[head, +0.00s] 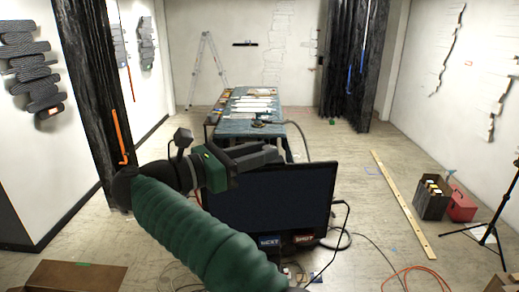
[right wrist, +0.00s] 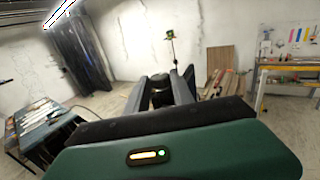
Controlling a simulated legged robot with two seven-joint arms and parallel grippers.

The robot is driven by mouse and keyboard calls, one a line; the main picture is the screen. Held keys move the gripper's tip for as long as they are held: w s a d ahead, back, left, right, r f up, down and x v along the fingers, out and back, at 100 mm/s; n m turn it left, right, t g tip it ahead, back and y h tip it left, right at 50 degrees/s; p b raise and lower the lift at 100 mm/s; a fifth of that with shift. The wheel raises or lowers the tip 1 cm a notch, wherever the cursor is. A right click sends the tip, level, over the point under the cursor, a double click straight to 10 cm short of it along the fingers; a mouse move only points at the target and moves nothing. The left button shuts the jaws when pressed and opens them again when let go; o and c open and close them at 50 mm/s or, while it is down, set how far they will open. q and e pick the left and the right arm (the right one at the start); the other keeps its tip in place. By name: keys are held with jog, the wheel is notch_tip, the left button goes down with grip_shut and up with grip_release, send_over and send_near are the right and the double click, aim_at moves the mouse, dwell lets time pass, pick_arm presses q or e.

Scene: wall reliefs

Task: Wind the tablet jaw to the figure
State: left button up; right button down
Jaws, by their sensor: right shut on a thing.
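My right gripper (head: 262,157) reaches in from below at the end of a green-sleeved arm, its dark fingers pointing right above a dark screen (head: 285,195). In the right wrist view its two fingers (right wrist: 160,92) stand on either side of a small dark round piece (right wrist: 161,96), and the gripper is shut on it. I cannot tell whether this piece is part of the tablet jaw. The screen is blank, with a blue label reading NEXT and a red label below it. No figure can be made out on it. My left gripper is not in view.
A long table (head: 262,128) with papers and tools stands behind the screen. A yellow rule (head: 403,205), a black crate (head: 432,198), a red box (head: 461,206) and a tripod (head: 490,232) are at the right. Cables cross the floor. Dark curtains hang on both sides.

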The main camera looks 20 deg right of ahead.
dwell(0.3)
jog(key=c, duration=1.5)
grip_release()
jog(key=o, duration=0.4)
jog(key=shift+w, duration=0.2)
